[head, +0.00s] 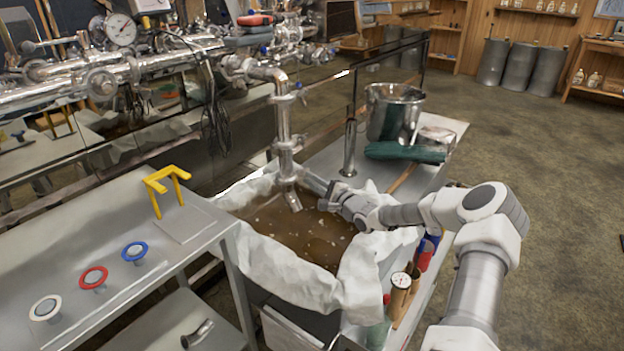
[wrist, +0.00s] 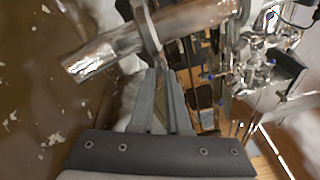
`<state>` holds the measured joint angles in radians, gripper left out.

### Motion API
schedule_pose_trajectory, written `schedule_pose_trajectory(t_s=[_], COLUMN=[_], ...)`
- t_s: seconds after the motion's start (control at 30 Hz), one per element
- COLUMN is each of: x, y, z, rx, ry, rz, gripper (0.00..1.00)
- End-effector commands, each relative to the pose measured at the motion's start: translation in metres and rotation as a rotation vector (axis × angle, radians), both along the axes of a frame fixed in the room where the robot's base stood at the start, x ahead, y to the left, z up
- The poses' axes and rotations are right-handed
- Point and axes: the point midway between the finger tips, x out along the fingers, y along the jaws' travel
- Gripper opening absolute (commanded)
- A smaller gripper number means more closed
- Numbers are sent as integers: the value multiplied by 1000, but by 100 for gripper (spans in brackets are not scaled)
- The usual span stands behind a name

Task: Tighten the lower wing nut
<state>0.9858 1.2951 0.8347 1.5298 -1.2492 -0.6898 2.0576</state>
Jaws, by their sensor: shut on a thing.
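A steel draw-off pipe (head: 283,120) comes down over the syrup pan and ends in an angled open spout (head: 292,197). A clamp ring (head: 289,146) sits on its lower part, and another clamp (head: 283,98) sits higher up. In the wrist view the spout (wrist: 95,55) points left and a clamp ring (wrist: 148,32) crosses the pipe. My gripper (head: 304,174) reaches in from the right, and its fingertips (wrist: 161,74) are close together at the ring's lower edge. It is shut on the lower wing nut, which is mostly hidden between the fingers.
Brown syrup (head: 290,235) with pale flakes lies in the pan below, edged by a crumpled white liner (head: 300,285). A side table (head: 165,235) with a yellow stand (head: 165,185) and coloured rings is at left. A steel pot (head: 392,112) stands on the bench behind.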

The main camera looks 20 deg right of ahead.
Motion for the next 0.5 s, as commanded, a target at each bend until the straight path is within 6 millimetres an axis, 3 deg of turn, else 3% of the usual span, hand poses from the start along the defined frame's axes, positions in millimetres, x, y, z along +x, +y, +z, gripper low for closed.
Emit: schedule_pose_trajectory(t_s=[0.5], x=[-1], y=[2], z=[-2], rx=[462], ry=[163], rz=[1], gripper=[0])
